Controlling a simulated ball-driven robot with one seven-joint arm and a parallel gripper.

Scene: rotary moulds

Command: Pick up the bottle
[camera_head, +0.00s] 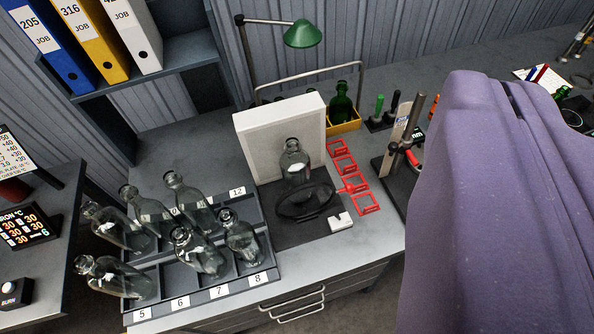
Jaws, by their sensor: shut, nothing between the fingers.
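A clear glass bottle (294,163) stands upright on a dark base in front of a white panel (248,135). A black oval ring (303,203) is in front of its lower part. Several more clear bottles, such as one at the front left (128,279) and one at the front right (243,238), stand in a grey numbered rack (219,292). The front compartment above label 6 looks empty. A green bottle (341,103) stands in a yellow carrier behind the panel. I cannot tell which bottle the task means. My gripper is not visible in this view.
A large purple, folded shape (500,210) fills the right side and hides part of the bench. Red square frames (345,165), a small white block (340,222), a green lamp (303,34) and a gauge stand (400,135) are around the panel. Binders (85,45) sit on a shelf.

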